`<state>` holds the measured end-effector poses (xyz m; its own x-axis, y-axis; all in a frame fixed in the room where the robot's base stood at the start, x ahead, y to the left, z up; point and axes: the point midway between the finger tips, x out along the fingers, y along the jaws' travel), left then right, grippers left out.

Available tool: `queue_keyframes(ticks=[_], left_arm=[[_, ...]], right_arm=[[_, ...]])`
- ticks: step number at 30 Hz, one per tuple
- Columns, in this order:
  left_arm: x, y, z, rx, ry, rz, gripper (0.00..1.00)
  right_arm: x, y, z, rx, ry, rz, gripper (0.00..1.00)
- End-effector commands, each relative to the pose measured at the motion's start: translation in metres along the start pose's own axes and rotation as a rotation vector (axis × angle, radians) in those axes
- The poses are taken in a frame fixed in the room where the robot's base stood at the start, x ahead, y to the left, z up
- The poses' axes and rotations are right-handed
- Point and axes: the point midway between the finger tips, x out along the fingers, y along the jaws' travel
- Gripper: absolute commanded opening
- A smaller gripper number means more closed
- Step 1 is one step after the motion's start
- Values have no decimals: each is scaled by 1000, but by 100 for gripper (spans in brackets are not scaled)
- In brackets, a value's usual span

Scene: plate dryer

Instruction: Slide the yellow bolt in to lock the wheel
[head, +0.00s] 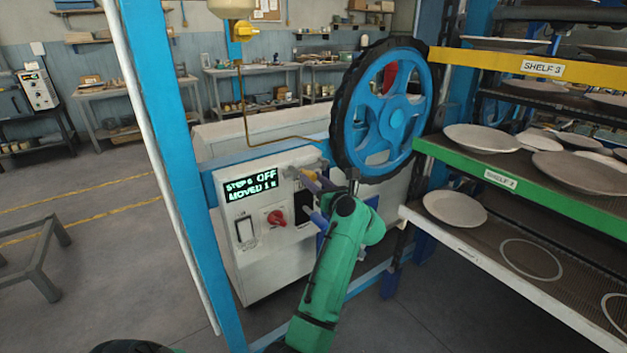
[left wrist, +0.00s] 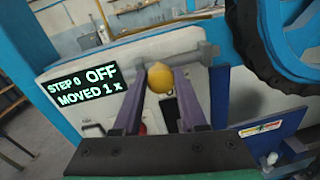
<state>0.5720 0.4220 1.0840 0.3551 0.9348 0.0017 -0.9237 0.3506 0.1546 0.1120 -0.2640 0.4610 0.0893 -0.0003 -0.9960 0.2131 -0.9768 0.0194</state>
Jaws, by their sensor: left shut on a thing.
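The yellow bolt shows as a round yellow knob (left wrist: 160,78) on a grey bar at the top edge of the white control box (left wrist: 100,68). My left gripper (left wrist: 164,76) has its two purple fingers on either side of the knob and is shut on it. The blue spoked wheel (head: 397,117) with a dark rim stands just above and right of the gripper. My right gripper is not in view.
The display (head: 250,185) reads STEP 0 OFF, MOVED 1x. A red switch (head: 276,218) sits below it. A blue post (head: 168,130) rises at the left. Shelves with plates (head: 483,139) stand close on the right. The floor at the left is mostly open.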

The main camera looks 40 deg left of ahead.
Motion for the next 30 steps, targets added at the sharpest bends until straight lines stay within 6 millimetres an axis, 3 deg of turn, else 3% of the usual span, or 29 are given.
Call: queue_keyframes(ticks=[30], left_arm=[[1,0,-1,2,1,1,0]], right_arm=[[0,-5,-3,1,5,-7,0]])
